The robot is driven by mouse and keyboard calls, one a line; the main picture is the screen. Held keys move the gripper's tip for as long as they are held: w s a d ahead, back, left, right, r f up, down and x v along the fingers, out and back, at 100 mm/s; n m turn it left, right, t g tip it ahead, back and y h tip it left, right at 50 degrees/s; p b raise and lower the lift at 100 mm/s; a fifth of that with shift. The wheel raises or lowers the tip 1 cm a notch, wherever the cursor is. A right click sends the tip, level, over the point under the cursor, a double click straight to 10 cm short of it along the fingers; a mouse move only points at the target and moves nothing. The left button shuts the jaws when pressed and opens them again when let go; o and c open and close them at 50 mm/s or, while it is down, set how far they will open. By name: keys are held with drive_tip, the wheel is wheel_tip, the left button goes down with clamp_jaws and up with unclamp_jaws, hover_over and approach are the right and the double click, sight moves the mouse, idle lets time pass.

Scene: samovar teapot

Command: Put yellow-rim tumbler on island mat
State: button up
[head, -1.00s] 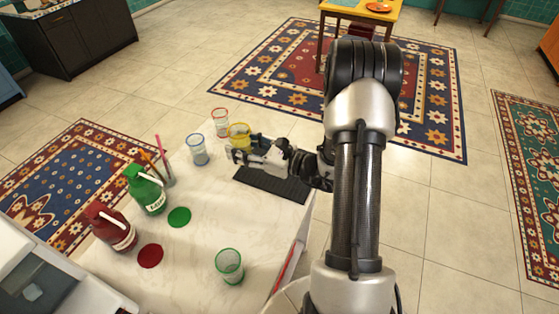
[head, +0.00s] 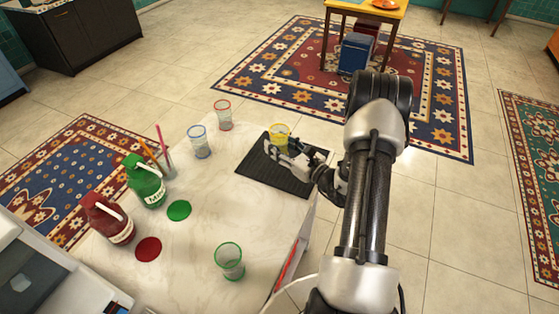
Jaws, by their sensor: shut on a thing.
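The yellow-rim tumbler (head: 280,131) is at the far side of the island, upright, over the far right part of the dark mat. My gripper (head: 279,144) is shut on it, reaching in from the right. The island mat (head: 262,174) is a black ribbed rectangle near the island's right edge, partly hidden by my gripper and arm. I cannot tell whether the tumbler's base touches the mat, since my gripper covers its lower part.
A blue-rim tumbler (head: 200,144) and a red-rim tumbler (head: 223,115) stand left of the mat. A green-rim tumbler (head: 229,262) stands near the front. A green bottle (head: 147,184), a red bottle (head: 108,219), a green disc (head: 179,210) and a red disc (head: 148,249) are at left.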

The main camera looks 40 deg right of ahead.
drive_tip(key=shift+f+b, duration=0.75)
drive_tip(key=shift+f, duration=1.95)
drive_tip(key=shift+f, duration=0.15)
drive_tip(key=o, duration=1.1)
